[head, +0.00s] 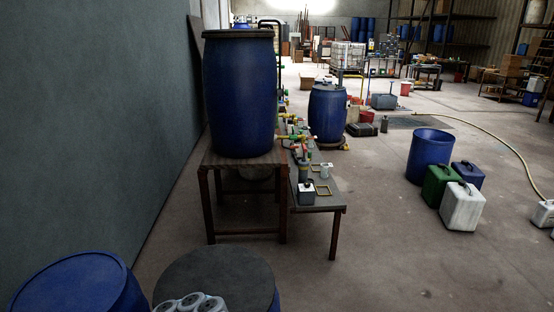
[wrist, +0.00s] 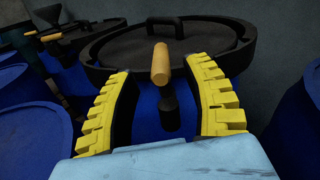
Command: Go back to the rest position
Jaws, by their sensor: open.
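My gripper (wrist: 159,70) shows in the wrist view with its two yellow ridged fingers spread wide apart. It is open, and neither finger touches anything that I can see. A wooden handle (wrist: 160,63) with a dark lower end (wrist: 168,110) appears in the gap between the fingers, in front of a blue drum; I cannot tell how far off it is. Above it is a black drum lid (wrist: 110,48) with a raised grip. A pale blue surface (wrist: 180,160) fills the bottom of the wrist view. I cannot make out my gripper in the head view.
A big blue barrel (head: 240,95) stands on a wooden stand (head: 245,170) beside a low bench (head: 325,197). Blue drums (head: 75,285) stand at the bottom left. A grey wall (head: 85,120) closes the left side. Open floor (head: 400,265) lies at the right, with canisters (head: 463,205) beyond.

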